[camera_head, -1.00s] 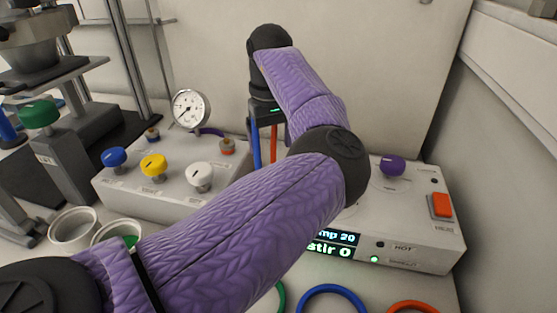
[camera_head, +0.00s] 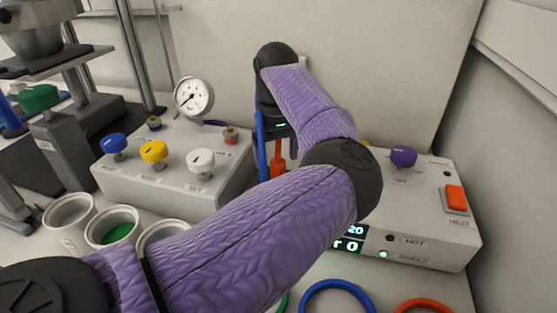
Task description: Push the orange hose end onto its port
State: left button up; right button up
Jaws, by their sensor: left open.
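My left gripper (camera_head: 279,148) is at the far end of my purple-sleeved arm, pointing down behind the control boxes' front edges. It is open. An upright orange piece (camera_head: 278,160), seemingly the orange hose end, shows just below and between its fingers; I cannot tell whether they touch it. A small fitting with an orange-red collar (camera_head: 230,135) stands on the left white box; I cannot tell whether it is the orange port. My forearm hides the lower part of the orange piece. My right gripper is not in view.
An upright blue hose or rod (camera_head: 261,145) stands close left of the gripper. The left box (camera_head: 125,178) carries a gauge (camera_head: 194,97) and several coloured knobs. The right box (camera_head: 425,227) has a display. White cups (camera_head: 68,212) and coloured rings (camera_head: 338,286) lie in front.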

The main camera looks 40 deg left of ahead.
aim_at(278, 161)
pick_arm(q)
notch_tip(278, 161, down, 5)
jog(key=b, duration=0.3)
jog(key=shift+w+d, duration=0.1)
jog(key=shift+w, duration=0.05)
jog(key=shift+r, duration=0.15)
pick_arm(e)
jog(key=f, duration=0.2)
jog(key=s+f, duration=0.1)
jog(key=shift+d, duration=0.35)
pick_arm(q)
jog(key=shift+c, duration=0.9)
grip_shut()
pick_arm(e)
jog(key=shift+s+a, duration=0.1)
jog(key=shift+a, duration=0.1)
